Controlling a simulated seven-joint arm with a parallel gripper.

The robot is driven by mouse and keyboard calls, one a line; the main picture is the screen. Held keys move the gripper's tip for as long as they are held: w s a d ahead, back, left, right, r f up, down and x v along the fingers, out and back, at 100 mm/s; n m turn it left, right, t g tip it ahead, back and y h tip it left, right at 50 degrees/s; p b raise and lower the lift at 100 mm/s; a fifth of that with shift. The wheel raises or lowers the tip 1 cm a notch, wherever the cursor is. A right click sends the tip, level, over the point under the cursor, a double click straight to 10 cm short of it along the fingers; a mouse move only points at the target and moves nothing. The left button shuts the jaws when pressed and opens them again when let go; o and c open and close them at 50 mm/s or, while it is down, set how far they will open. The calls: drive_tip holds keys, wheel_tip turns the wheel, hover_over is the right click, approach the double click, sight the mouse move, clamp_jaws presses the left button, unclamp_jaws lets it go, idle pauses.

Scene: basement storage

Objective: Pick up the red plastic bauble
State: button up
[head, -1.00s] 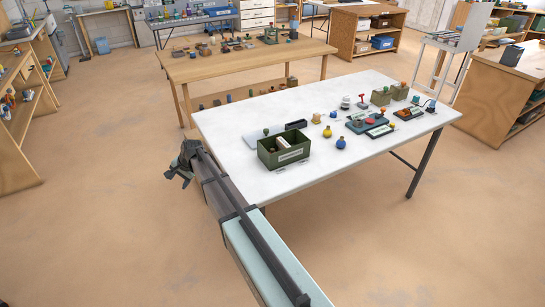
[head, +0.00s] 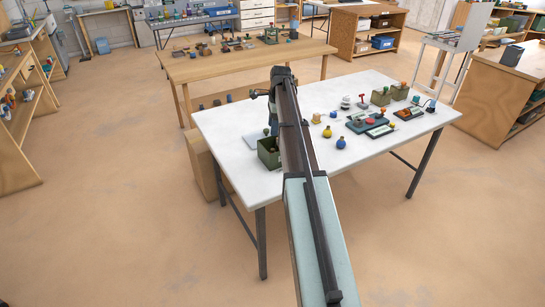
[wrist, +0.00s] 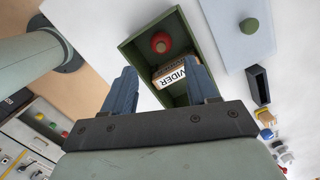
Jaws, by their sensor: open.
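A round red bauble (wrist: 161,43) lies inside a dark green open box (wrist: 127,42) in the wrist view, at its far end. A wooden block labelled "VIDER" (wrist: 178,78) is in the same box, nearer my fingers. In the head view the green box (head: 267,155) stands on the white table (head: 232,122), partly covered by my arm, and the bauble is hidden.
A pale plate with a green knob (wrist: 249,26) and a small black tray (wrist: 258,86) lie beside the box. Blue (head: 341,142) and yellow (head: 327,131) baubles and several boards and bins stand farther right. The table's near left corner is clear.

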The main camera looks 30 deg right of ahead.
sight(273, 149)
wheel_tip(273, 149, down, 8)
drive_tip(key=shift+a+f, duration=0.15)
drive_tip(key=shift+f, duration=0.1)
drive_tip(key=shift+w+f, duration=0.1)
drive_tip(key=shift+f, duration=2.55)
drive_tip(key=c, duration=0.8)
